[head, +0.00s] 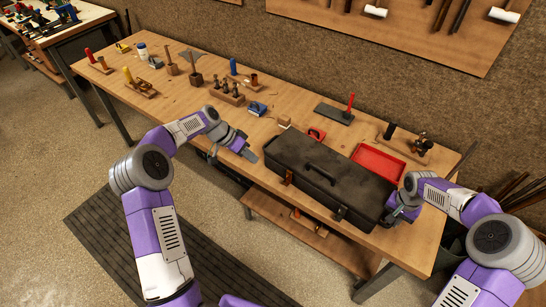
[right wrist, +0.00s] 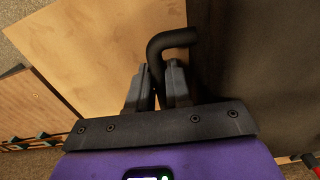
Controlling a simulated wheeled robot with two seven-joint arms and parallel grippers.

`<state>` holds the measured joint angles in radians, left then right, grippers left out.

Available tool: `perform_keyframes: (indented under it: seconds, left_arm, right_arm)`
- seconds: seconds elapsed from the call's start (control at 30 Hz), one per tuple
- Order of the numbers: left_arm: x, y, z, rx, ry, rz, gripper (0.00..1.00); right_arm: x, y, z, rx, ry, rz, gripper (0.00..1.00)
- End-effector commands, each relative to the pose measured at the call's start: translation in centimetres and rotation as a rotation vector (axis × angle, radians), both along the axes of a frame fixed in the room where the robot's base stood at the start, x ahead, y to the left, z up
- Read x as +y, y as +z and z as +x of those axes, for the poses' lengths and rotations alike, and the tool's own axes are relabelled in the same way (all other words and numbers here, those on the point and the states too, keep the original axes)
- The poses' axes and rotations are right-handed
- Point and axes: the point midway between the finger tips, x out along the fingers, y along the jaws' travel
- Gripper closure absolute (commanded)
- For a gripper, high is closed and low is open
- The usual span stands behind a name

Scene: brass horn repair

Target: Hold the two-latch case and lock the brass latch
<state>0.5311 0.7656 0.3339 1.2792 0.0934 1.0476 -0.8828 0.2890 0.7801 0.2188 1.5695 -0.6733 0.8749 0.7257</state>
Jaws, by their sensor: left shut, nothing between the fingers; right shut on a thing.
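The black two-latch case (head: 325,172) lies closed-looking on the bench near its front edge, with a carry handle on its lid. A brownish, brass-coloured latch (head: 288,178) shows at the left of its front. A dark latch (head: 341,212) shows at the right; I cannot tell either latch's exact state. My left gripper (head: 253,156) is shut and empty, just left of the case and apart from the brass latch. My right gripper (head: 393,212) is at the case's right end. In the right wrist view its fingers (right wrist: 160,88) are shut on the black bent side handle (right wrist: 172,40).
A red tray (head: 378,163) lies behind the case, and a red tape-like tool (head: 316,134) and a dark plate (head: 334,114) lie farther back. Several tools on wooden blocks fill the bench's left part. A lower shelf (head: 300,225) shows beneath. Bench wood left of the case is partly clear.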

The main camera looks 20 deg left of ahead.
Motion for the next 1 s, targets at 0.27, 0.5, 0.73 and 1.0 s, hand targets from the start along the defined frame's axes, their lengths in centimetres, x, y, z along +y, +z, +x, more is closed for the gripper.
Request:
perform_keyframes:
  seconds: [0.27, 0.5, 0.73, 1.0]
  left_arm:
    - [0.0, 0.0, 0.0, 0.000, 0.000, 0.001, 1.00]
    - [0.0, 0.0, 0.0, 0.000, 0.000, 0.001, 1.00]
    - [0.0, 0.0, 0.0, 0.000, 0.000, 0.001, 1.00]
    - [0.0, 0.0, 0.0, 0.000, 0.000, 0.001, 1.00]
  right_arm:
    - [-0.1, 0.1, 0.0, 0.000, -0.002, -0.002, 0.64]
    - [-0.1, 0.0, 0.0, -0.001, -0.001, -0.001, 0.51]
    - [-0.1, 1.0, 0.1, -0.002, 0.000, -0.002, 0.51]
    - [0.0, 5.8, 0.1, -0.006, 0.000, -0.002, 0.51]
